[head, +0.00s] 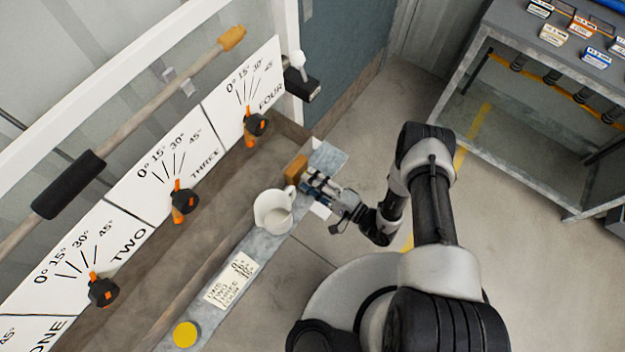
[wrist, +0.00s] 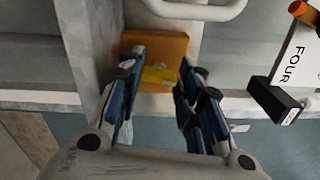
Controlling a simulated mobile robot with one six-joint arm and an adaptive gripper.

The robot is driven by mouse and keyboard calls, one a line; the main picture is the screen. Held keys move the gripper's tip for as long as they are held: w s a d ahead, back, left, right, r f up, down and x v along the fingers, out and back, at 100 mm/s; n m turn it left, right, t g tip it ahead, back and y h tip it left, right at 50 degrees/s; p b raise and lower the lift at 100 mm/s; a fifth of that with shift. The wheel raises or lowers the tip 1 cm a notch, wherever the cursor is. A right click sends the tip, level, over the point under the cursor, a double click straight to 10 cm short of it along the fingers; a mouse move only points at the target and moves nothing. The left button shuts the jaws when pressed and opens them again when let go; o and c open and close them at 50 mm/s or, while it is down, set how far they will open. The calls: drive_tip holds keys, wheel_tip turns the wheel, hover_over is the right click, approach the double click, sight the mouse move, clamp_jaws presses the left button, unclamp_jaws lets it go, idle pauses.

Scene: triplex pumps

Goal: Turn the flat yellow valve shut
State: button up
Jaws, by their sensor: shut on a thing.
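A small flat yellow piece, which looks like the yellow valve (wrist: 160,75), shows between my fingertips in the wrist view, in front of an orange-brown block (wrist: 158,47). In the head view the block (head: 296,168) stands at the far end of the grey ledge, and the yellow piece is hidden by my fingers. My gripper (head: 308,183) reaches in from the right at the block; it also shows in the wrist view (wrist: 161,62). Its blue-padded fingers are closed on the yellow piece from both sides. The exact angle of the valve is hard to tell.
A white jug (head: 272,212) stands on the ledge close beside my gripper. A label card (head: 231,279) and a yellow disc (head: 186,334) lie further along. Orange-pointer knobs (head: 184,201) line the numbered panels.

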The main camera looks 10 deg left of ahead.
drive_tip(key=shift+n, duration=1)
drive_tip(key=o, duration=1.1)
drive_tip(key=shift+f, duration=0.1)
drive_tip(key=shift+c, duration=0.2)
